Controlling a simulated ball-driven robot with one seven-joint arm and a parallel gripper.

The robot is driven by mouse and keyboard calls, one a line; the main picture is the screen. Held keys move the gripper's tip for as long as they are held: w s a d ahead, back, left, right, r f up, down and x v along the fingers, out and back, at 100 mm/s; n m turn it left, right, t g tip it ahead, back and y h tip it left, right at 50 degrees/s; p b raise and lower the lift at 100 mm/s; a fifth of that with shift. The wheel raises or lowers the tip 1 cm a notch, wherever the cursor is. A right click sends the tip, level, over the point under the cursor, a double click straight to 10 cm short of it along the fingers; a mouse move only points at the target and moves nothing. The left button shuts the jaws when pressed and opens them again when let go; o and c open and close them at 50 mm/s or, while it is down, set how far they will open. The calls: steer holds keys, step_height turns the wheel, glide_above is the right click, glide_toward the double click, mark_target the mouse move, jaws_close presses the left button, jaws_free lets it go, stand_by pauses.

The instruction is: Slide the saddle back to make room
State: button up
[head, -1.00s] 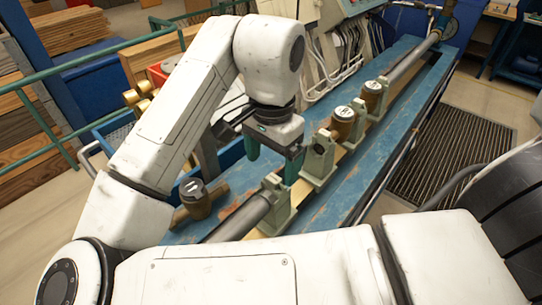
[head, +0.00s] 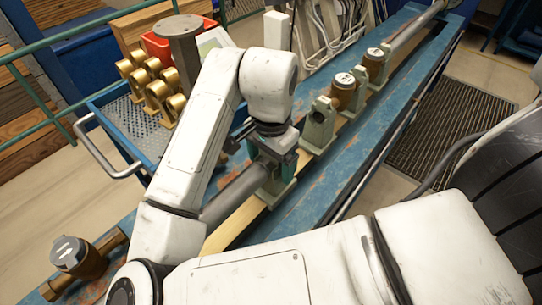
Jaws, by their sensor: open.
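A grey-green saddle (head: 278,188) stands on the blue bench at the end of a grey pipe (head: 236,192). My gripper (head: 268,158) is open and low over this saddle, its fingers at the saddle's upper part. The arm hides part of the saddle and pipe, and I cannot tell whether the fingers touch. A second saddle (head: 318,128) stands farther up the bench, with a gap between the two. Beyond it, two brass meters (head: 346,92) (head: 375,62) sit in the line.
A loose brass meter (head: 75,262) lies at the lower left. A blue cart (head: 108,105) beside the bench holds several brass fittings (head: 150,88), a grey flanged post (head: 183,50) and a red bin (head: 158,46). The bench's right side (head: 345,160) is clear.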

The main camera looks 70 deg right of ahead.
jaws_close()
stand_by(0.8)
